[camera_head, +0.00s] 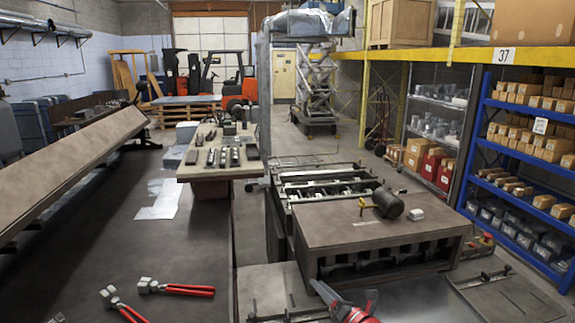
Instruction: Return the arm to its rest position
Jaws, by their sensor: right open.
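My right gripper (343,293) shows at the bottom edge, right of centre. It is red with grey fingers, which are spread apart with nothing seen between them. It is in front of the near side of the brown-topped machine (385,222), over the grey lower surface. Most of my right arm is cut off by the bottom edge. My left gripper is not in view.
A black mallet (388,203) lies on the machine top. A tool table (218,171) stands beyond. Blue shelving (480,130) with boxes stands at right.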

